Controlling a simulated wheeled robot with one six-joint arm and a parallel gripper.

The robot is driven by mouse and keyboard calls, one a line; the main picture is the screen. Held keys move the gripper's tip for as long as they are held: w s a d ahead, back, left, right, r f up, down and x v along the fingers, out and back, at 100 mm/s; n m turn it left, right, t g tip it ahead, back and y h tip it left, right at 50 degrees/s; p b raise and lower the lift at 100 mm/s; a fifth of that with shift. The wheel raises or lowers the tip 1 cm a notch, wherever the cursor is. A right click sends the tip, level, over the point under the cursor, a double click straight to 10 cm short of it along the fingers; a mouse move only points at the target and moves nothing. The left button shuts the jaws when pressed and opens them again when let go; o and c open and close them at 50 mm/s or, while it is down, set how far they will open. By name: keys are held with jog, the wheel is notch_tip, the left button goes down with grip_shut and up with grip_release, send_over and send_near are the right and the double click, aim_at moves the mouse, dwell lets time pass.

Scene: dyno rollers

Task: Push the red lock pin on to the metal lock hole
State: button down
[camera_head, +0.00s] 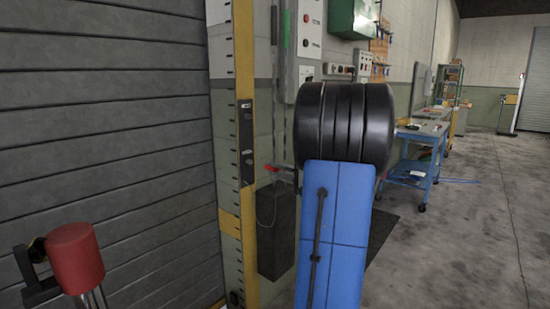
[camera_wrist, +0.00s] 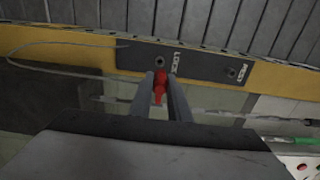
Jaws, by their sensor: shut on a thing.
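The red lock pin (camera_wrist: 160,82) is between the two fingers of my gripper (camera_wrist: 165,90), which is shut on it.
A thin cable (camera_wrist: 60,69) loops from the pin's area toward the plate's left end. A slatted grey shutter (camera_head: 100,130) stands left of the yellow post (camera_head: 244,50). A red cylinder (camera_head: 76,258) is at lower left.

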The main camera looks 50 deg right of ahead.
aim_at(265, 166)
jog(key=w, duration=0.6)
jog(key=shift+w+a, duration=0.15)
jog(key=shift+a, duration=0.1)
jog(key=shift+w, duration=0.9)
dwell(2.5)
jog(key=c, duration=1.6)
grip_release()
jog(key=shift+s, duration=0.1)
jog(key=s, duration=1.1)
jog(key=s+d, duration=0.1)
jog(key=s, duration=0.5)
jog(key=shift+d, duration=0.1)
